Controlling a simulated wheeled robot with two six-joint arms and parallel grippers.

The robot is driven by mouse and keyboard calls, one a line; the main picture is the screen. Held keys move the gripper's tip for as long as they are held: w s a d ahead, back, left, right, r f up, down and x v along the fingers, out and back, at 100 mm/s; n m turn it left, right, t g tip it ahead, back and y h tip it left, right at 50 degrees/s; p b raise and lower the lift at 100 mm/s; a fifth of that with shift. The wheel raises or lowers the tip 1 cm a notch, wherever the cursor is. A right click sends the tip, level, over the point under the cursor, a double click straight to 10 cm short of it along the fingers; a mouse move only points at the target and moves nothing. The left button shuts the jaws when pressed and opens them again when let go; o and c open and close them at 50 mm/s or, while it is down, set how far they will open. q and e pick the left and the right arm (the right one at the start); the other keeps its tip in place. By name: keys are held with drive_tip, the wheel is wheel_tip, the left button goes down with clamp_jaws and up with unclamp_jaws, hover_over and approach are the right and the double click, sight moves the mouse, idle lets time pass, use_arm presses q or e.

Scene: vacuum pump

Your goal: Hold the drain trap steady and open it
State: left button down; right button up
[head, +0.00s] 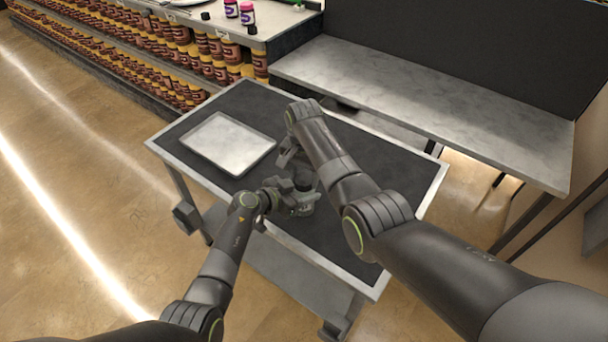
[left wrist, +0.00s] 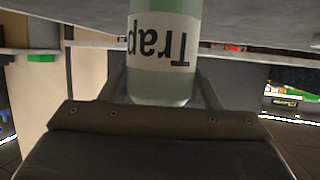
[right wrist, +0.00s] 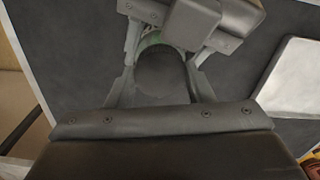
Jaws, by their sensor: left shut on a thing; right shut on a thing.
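The drain trap (head: 306,204) is a pale greenish, see-through jar with a dark lid (head: 304,182), standing on the dark-topped cart. In the left wrist view the trap (left wrist: 163,50) fills the space between the fingers, and its white label reads "Trap". My left gripper (head: 286,203) is shut on the jar's body from the left side. My right gripper (head: 299,172) comes from above and is shut on the dark round lid, which shows between its fingers in the right wrist view (right wrist: 161,72). The lid appears seated on the jar; its thread is hidden.
A grey metal tray (head: 228,144) lies on the cart (head: 262,98), left of and behind the trap. The cart top right of the trap is mostly under my right arm. A bench (head: 430,105) stands behind, and shelves of brown jars (head: 180,58) stand at the back left.

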drive_tip(key=n, duration=0.3)
drive_tip(key=shift+n, duration=0.3)
drive_tip(key=o, duration=1.1)
drive_tip(key=shift+r, duration=2.3)
drive_tip(key=shift+c, duration=0.4)
drive_tip(key=m, duration=0.1)
drive_tip(key=r+m, duration=0.1)
drive_tip(key=m, duration=0.2)
drive_tip(key=shift+r, duration=0.3)
drive_tip(key=m, duration=0.2)
drive_tip(key=r+m, duration=0.1)
drive_tip(key=m, duration=0.3)
drive_tip(key=shift+r, duration=0.35)
drive_tip(key=shift+f, duration=3.95)
drive_tip(key=shift+c, duration=0.5)
